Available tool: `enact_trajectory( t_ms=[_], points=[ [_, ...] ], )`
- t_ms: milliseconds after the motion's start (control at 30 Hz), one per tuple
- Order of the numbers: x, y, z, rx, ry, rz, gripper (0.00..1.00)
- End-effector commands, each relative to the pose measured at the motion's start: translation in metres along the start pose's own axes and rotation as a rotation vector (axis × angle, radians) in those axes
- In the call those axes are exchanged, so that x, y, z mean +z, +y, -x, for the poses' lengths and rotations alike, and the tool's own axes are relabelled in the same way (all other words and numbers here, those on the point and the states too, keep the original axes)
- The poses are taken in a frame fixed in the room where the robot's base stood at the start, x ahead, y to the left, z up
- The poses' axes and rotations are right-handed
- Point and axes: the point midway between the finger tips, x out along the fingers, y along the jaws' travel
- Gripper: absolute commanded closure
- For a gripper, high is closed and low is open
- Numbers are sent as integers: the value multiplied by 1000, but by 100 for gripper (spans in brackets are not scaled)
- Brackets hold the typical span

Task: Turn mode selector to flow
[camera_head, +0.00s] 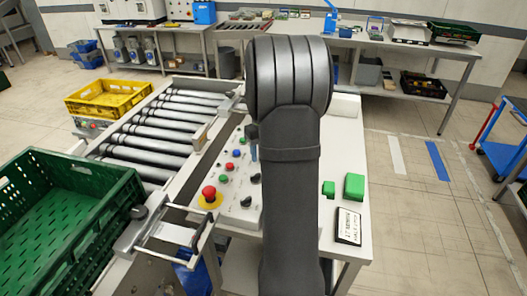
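The control panel (230,208) is a light sloped plate beside the roller conveyor, partly covered by my arm. Two black knobs show on it, a lower one (246,202) and an upper one (255,179) close to my arm's left edge. Which is the mode selector, and where either points, I cannot tell; labels are too small to read. A red mushroom button (209,191) on a yellow base and several small coloured buttons (237,153) sit to their left. My arm rises in front of the panel's right side. My gripper's fingers are not visible; the arm hides that area.
A green crate (105,205) stands at left, a yellow crate (110,95) beyond it, near the rollers (165,125). Two green blocks (354,186) and a black-framed label card (348,226) lie on the white table (345,150). Floor at right is mostly clear.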

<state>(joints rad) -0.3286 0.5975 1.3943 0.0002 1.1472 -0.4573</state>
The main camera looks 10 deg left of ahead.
Motion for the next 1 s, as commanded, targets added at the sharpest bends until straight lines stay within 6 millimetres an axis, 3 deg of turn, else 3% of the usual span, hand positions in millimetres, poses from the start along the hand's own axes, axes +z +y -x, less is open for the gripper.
enact_trajectory(
  t_ms=[233,367,1000],
  points=[
    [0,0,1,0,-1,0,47],
    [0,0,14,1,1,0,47],
    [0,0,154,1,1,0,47]
  ],
)
